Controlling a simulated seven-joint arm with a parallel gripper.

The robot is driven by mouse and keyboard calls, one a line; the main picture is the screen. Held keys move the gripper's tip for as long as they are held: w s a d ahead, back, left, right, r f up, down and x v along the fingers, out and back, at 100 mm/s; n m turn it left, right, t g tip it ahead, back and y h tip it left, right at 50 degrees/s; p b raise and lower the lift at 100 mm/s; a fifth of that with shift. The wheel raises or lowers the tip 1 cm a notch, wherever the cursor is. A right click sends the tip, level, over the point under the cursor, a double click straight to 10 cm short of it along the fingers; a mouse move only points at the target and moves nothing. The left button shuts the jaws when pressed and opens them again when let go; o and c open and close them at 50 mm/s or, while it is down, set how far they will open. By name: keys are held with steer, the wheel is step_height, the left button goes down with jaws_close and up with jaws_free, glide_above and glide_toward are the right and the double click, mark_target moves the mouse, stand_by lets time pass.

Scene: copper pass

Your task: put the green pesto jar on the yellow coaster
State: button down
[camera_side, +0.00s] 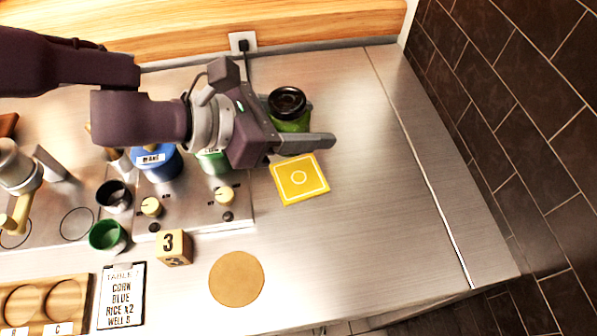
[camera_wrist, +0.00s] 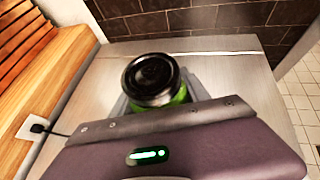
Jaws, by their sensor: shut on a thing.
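The green pesto jar (camera_side: 291,125) has a black lid and stands upright between the fingers of my gripper (camera_side: 300,140). My gripper is shut on it, and one finger shows in front of the jar in the side view. In the wrist view the jar (camera_wrist: 160,84) shows its dark lid and a strip of green; its lower part is hidden by my gripper body.
A blue container (camera_side: 157,163) and a unit with cream knobs (camera_side: 151,207) are left of the coaster. A round cork mat (camera_side: 237,278), a wooden number 3 block (camera_side: 174,247) and an order card (camera_side: 122,295) lie in front. The counter right of the coaster (camera_side: 385,210) is clear.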

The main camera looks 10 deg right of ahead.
mark_target(318, 187)
steer(key=shift+m+g, duration=0.7)
steer(key=s+f, duration=0.1)
steer(key=f, duration=0.2)
steer(key=s+d+f, duration=0.1)
steer(key=f, duration=0.2)
steer(key=s+f, duration=0.1)
steer(key=f, duration=0.3)
steer(key=shift+s+d+f, duration=0.1)
steer(key=shift+s+d, duration=0.1)
steer(key=shift+d, duration=0.15)
steer(key=c, duration=0.6)
jaws_free()
steer(key=shift+o, duration=0.2)
steer(key=v, duration=1.2)
steer(key=shift+a, duration=0.1)
